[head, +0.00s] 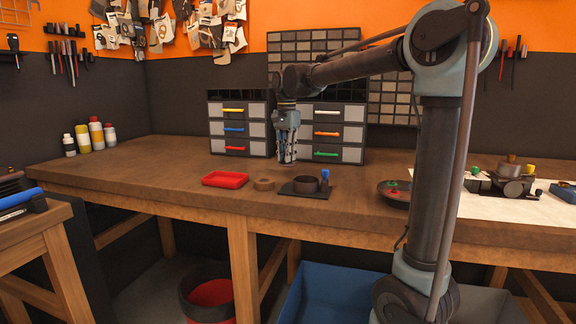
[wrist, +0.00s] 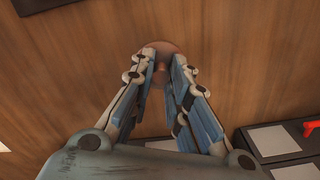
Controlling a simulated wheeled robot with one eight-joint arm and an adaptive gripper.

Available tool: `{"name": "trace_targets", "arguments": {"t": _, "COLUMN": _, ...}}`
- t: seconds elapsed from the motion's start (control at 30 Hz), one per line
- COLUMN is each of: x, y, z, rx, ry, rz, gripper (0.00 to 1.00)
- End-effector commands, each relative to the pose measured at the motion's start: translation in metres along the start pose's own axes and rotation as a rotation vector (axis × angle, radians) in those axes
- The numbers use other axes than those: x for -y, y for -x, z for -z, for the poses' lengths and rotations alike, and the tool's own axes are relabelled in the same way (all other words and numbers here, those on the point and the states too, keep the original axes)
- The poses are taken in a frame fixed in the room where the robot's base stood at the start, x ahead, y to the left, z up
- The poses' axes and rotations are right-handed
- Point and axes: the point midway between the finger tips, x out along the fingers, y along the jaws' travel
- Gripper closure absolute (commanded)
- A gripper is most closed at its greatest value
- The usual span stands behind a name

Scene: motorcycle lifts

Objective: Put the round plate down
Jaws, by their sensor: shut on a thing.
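My gripper (head: 287,158) hangs fingers down over the wooden workbench, in front of the drawer cabinets. In the wrist view, its fingers (wrist: 164,57) close in on a small round reddish-brown plate (wrist: 160,46) with a knob-like part in its middle. The fingers are shut on it, and they hide part of its sides. In the head view the plate is too small or hidden to make out at the fingertips. The wrist view shows bare bench wood around the plate; its height above the bench is hard to tell.
A red tray (head: 225,179), a tan ring (head: 264,184) and a dark block with a round cup (head: 305,185) stand near the front. A dark round dish (head: 394,193) is farther right. Two drawer cabinets (head: 239,128) stand behind.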

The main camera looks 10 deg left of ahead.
Motion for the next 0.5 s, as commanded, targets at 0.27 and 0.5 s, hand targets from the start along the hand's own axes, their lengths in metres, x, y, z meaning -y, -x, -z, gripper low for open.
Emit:
{"name": "trace_targets", "arguments": {"t": 0.27, "x": 0.000, "y": -0.033, "z": 0.001, "rx": 0.000, "ry": -0.001, "rz": 0.000, "gripper": 1.00}}
{"name": "trace_targets", "arguments": {"t": 0.5, "x": -0.001, "y": -0.034, "z": 0.001, "rx": 0.000, "ry": -0.001, "rz": 0.000, "gripper": 1.00}}
